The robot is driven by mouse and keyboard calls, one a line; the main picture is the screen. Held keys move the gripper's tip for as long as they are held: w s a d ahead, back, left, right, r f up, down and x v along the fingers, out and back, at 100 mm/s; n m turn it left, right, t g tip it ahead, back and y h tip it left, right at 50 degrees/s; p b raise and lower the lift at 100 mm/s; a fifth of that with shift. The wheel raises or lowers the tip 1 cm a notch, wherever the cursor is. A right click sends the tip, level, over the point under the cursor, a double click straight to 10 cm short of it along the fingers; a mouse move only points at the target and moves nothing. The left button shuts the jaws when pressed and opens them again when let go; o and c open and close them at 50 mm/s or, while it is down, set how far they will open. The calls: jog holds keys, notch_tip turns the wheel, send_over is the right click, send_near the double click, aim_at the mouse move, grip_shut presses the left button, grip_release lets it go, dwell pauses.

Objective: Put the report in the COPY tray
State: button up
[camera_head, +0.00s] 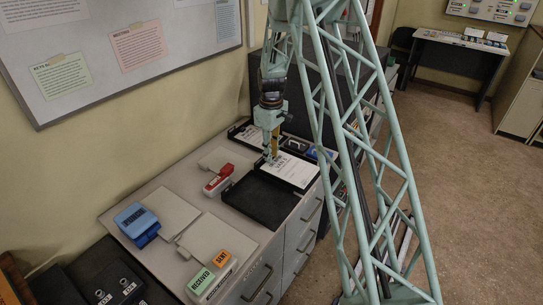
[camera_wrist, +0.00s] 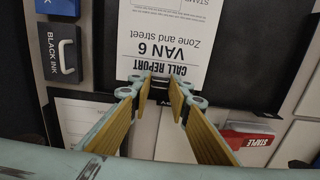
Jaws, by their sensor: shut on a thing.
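The report (camera_wrist: 172,35) is a white sheet headed "CALL REPORT VAN 6". In the head view the report (camera_head: 293,170) shows at the right rear part of an open black tray (camera_head: 252,208). My gripper (camera_wrist: 158,84) is shut on the report's headed edge, where a small dark piece shows between the fingertips. In the head view my gripper (camera_head: 268,156) points down at the report's left end. I cannot tell whether the sheet touches the tray floor. Another black tray (camera_head: 236,127) with paper stands behind. No readable COPY label shows.
A red stapler (camera_head: 220,180) with a "STAPLE" label (camera_wrist: 255,142) lies near the tray. A black ink pad (camera_wrist: 57,48) is on the other side.

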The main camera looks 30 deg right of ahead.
jog(key=shift+w+d+f, duration=0.1)
jog(key=shift+w+d, duration=0.25)
jog(key=shift+w, duration=0.3)
jog(key=shift+w+d+f, duration=0.1)
jog(key=shift+w+d, duration=0.25)
jog(key=shift+w, duration=0.3)
jog(key=shift+w+d, duration=0.1)
jog(key=shift+w+d, duration=0.1)
jog(key=shift+w, duration=0.15)
jog(key=shift+f, duration=1.75)
jog(key=shift+s+f, duration=0.1)
jog(key=o, duration=0.9)
jog(key=shift+c, duration=0.2)
